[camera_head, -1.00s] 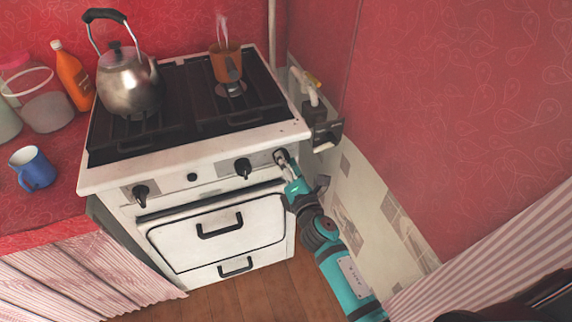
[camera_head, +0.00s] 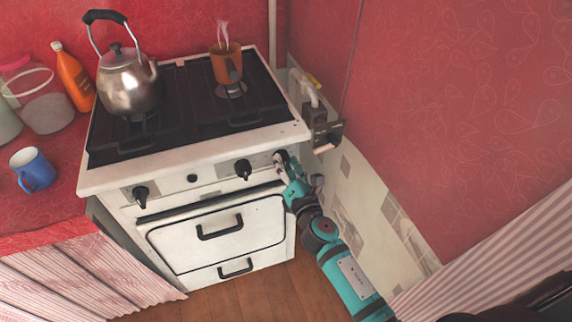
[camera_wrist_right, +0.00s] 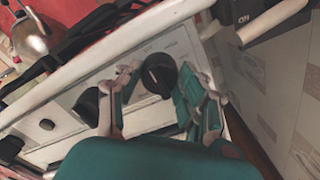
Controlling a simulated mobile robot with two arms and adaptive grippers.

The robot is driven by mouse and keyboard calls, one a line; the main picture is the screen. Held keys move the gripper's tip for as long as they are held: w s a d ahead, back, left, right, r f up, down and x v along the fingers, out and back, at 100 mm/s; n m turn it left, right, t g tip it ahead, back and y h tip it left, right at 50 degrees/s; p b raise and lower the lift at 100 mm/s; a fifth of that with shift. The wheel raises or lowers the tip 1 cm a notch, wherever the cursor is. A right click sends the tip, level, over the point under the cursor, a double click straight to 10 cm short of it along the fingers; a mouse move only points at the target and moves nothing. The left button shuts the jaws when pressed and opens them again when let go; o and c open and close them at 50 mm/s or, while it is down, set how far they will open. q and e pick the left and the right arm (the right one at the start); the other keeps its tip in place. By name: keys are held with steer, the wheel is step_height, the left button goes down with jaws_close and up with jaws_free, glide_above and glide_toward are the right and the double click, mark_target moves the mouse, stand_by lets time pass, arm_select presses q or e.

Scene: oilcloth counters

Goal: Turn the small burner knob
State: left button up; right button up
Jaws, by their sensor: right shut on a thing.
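The white stove's front panel carries several black knobs. The rightmost one, the small burner knob (camera_head: 281,156), is partly covered by my right gripper (camera_head: 285,163) in the head view. In the right wrist view this black round knob (camera_wrist_right: 158,75) sits between the two fingers of my right gripper (camera_wrist_right: 158,88), which is shut on it. Another knob (camera_head: 243,168) is to its left, and one more (camera_head: 141,195) is at the panel's left end. My left gripper is not in view.
An orange pot (camera_head: 227,62) with steam stands on the back right of the stove top (camera_head: 200,147). A metal kettle (camera_head: 128,84) stands on the left. A pipe fitting with a dark box (camera_head: 322,132) is close right of my right gripper, beside the tiled wall.

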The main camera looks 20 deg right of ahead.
steer(key=o, duration=1.2)
steer(key=shift+c, duration=0.2)
steer(key=s, duration=0.7)
steer(key=shift+s, duration=0.3)
steer(key=shift+d, duration=0.1)
